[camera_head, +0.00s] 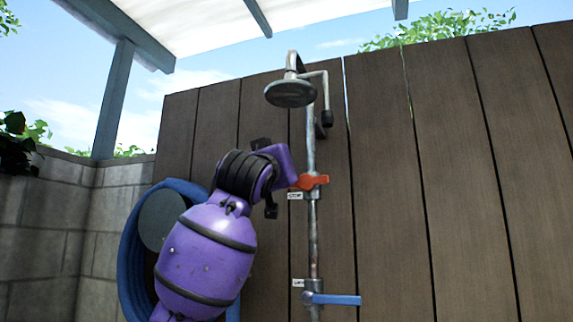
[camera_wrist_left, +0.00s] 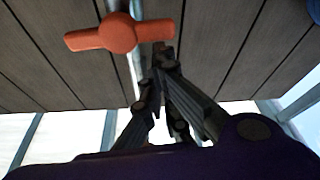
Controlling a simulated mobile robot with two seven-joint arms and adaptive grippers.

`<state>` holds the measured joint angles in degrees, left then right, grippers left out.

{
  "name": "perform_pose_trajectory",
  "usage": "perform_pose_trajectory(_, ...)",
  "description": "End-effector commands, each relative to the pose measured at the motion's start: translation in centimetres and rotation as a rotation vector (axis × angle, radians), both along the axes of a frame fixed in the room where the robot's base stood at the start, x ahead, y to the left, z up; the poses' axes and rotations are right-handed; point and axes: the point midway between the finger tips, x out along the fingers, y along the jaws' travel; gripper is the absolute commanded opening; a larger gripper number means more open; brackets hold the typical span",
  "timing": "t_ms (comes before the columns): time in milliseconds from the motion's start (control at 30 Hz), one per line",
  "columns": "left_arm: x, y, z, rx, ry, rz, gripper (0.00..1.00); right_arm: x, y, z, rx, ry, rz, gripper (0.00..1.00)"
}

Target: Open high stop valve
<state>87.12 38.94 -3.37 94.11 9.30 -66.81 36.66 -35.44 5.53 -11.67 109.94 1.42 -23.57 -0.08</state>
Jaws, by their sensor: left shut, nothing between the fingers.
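The upper stop valve has a red-orange handle (camera_head: 312,181) on the vertical shower pipe (camera_head: 312,235). The handle lies crosswise to the pipe. In the left wrist view the red handle (camera_wrist_left: 118,35) is at the upper left, its bar nearly level. My left gripper (camera_wrist_left: 160,58) is shut and empty, with its fingertips close to one end of the handle. I cannot tell whether they touch it. In the head view my purple left wrist is just left of the handle and largely hides the fingers. My right gripper is out of view.
A lower valve with a blue handle (camera_head: 333,299) is on the same pipe. A shower head (camera_head: 290,93) hangs above. A brown plank wall (camera_head: 445,190) stands behind the pipe. A coiled blue hose (camera_head: 130,265) hangs at left. The space right of the pipe is clear.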

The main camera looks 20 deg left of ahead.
Motion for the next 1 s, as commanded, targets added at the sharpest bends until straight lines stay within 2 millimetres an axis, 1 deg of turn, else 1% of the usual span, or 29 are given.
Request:
perform_pose_trajectory(33,0.2,-0.1,-0.3,-0.022,0.005,-0.002,0.0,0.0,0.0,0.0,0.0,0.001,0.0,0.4)
perform_pose_trajectory(267,0.2,0.3,-1.1,-0.184,0.012,-0.006,0.0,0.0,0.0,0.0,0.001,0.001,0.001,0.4)
perform_pose_trajectory(533,0.3,0.9,-2.3,-0.44,0.022,-0.005,0.0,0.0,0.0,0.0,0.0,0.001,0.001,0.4)
perform_pose_trajectory(1000,0.3,1.0,-4.6,-0.886,0.039,-0.005,0.0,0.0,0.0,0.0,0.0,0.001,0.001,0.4)
